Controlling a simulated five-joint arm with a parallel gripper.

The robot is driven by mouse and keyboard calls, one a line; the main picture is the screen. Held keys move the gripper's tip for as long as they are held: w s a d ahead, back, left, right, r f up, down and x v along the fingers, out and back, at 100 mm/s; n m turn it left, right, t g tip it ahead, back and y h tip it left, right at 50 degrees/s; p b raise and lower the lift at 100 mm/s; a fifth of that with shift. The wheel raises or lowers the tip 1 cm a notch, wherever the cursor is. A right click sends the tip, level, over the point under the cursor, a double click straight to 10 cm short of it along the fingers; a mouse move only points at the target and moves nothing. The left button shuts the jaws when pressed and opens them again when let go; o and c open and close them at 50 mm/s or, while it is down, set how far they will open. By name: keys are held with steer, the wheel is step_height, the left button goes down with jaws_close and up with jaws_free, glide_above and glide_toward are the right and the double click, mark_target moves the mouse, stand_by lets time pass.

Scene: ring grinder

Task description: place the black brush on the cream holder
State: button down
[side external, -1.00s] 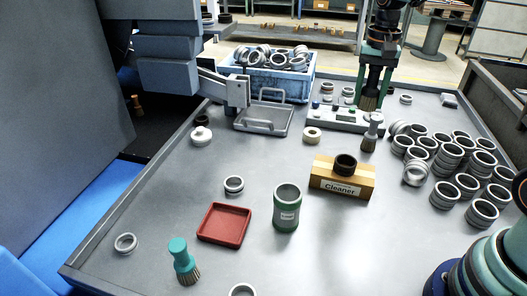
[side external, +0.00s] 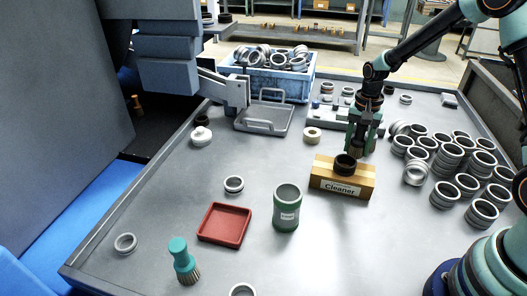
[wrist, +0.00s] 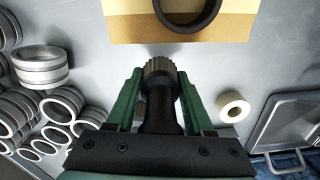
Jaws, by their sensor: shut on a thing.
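The black brush shows in the wrist view (wrist: 161,110), with a dark handle and grey-brown bristles. My gripper (wrist: 161,78) is shut on its handle, and the bristles point away from the wrist. In the side external view my gripper (side external: 360,134) holds the brush bristles-down, with its bristles (side external: 357,151) close behind the holder. The cream holder (side external: 330,178) is a block labelled "Cleaner" with a black ring (side external: 345,164) on top. The wrist view shows the cream holder (wrist: 130,22) ahead, apart from the bristles in the picture.
Many metal rings (side external: 447,158) stand to the right. A green can (side external: 287,212), a red tray (side external: 224,225) and a teal brush (side external: 183,262) are in front. A cream roll (side external: 312,135) and a grey tray (side external: 265,118) lie behind. The table left of the holder is mostly clear.

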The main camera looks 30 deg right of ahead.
steer(key=shift+f, duration=1.95)
steer(key=shift+c, duration=1.4)
jaws_free()
steer(key=shift+f, duration=0.1)
step_height(320, 180, up, 12)
steer(key=shift+r, duration=0.15)
steer(key=s+a+r+n+t, duration=0.5)
steer(key=s+a+r+n, duration=0.4)
steer(key=s+r, duration=0.3)
steer(key=shift+s+a+r+n, duration=0.15)
steer(key=shift+s+a+n, duration=0.1)
steer(key=shift+s+n, duration=0.35)
steer(key=shift+o, duration=0.4)
steer(key=shift+s+a+n+t, duration=0.2)
steer(key=shift+s+n+t, duration=0.15)
steer(key=shift+n, duration=0.15)
